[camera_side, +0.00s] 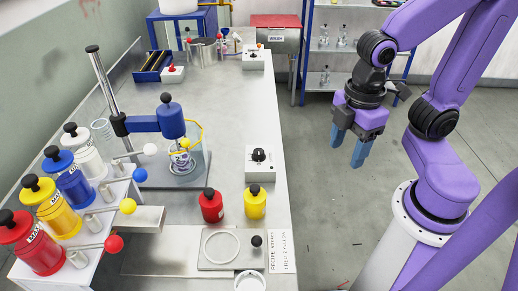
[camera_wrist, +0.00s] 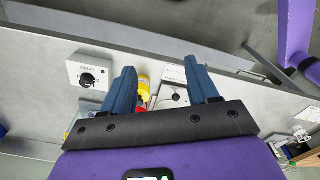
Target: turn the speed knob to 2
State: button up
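A white control box (camera_side: 250,170) with a black round knob (camera_side: 259,155) stands near the right edge of the bench, behind the yellow bottle. In the wrist view a white box (camera_wrist: 75,68) with a black knob (camera_wrist: 87,79) lies left of my fingers; its lettering and the pointer setting are too small to read. A similar box with a knob (camera_side: 253,52) stands at the far end of the bench. My gripper (camera_side: 347,152) hangs over the floor right of the bench, apart from the knobs. In the wrist view my gripper (camera_wrist: 160,68) is open and empty.
A red bottle (camera_side: 211,206) and a yellow bottle (camera_side: 255,203) stand in front of the nearer box. A plate with a ring and black knob (camera_side: 232,262) is nearer the camera. A stirrer stand (camera_side: 160,124) with a beaker is left.

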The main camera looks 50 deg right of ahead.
jog(key=w+a+r+n, duration=0.25)
jog(key=w+n, duration=0.25)
jog(key=w, duration=0.7)
jog(key=n, duration=0.6)
send_near(259, 151)
jog(key=f, duration=0.9)
jog(key=shift+a, duration=0.2)
jog(key=c, duration=1)
